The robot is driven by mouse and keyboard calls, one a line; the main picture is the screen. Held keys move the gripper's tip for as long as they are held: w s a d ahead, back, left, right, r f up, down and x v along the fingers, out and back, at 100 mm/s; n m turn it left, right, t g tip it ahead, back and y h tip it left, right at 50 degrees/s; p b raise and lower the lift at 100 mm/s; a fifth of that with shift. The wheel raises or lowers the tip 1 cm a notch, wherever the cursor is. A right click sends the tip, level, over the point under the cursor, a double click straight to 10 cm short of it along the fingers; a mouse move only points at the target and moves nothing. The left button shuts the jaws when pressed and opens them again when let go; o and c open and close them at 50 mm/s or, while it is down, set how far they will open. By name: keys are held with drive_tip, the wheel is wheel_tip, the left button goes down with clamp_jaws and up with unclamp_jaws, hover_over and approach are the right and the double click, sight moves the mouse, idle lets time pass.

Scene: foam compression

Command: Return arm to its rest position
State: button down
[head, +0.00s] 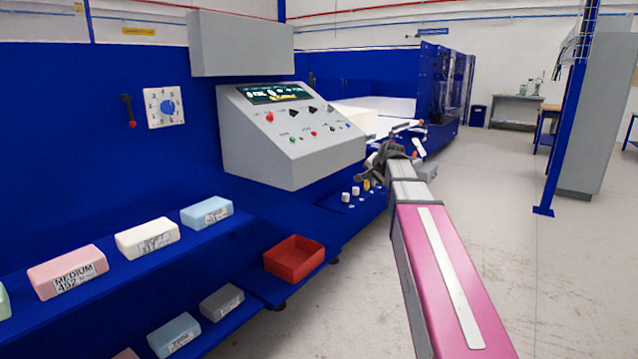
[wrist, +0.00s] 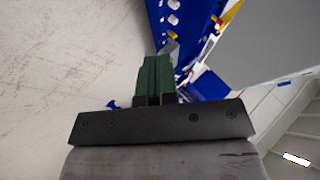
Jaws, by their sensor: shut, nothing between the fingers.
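My pink and grey arm reaches forward from the lower right of the head view. My gripper (head: 372,172) is at its far end, in front of the blue machine and just right of the grey control console (head: 290,137); its fingers are small there. In the wrist view my gripper (wrist: 156,62) shows its dark green fingers side by side, shut with nothing between them. Pale floor and part of the blue machine show beyond the fingertips.
Foam blocks, including a pink one (head: 68,271) and a white one (head: 147,238), lie on blue shelves at left. A red tray (head: 294,259) sits on the lower shelf. A blue post (head: 570,110) stands at right. The floor (head: 500,230) right of my arm is clear.

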drive_tip(key=s+f+n+g+h, duration=0.1)
drive_tip(key=s+f+n+g, duration=0.3)
drive_tip(key=s+f, duration=1.1)
drive_tip(key=s+f+n+g+h, duration=0.1)
drive_tip(key=s+f+n+g, duration=0.3)
drive_tip(key=s+f, duration=1.1)
wheel_tip(320, 180, down, 6)
drive_tip(key=shift+s+a+f+g+h, duration=0.15)
drive_tip(key=shift+s+a+g+h, duration=0.2)
drive_tip(key=shift+g, duration=0.25)
drive_tip(key=shift+d, duration=0.1)
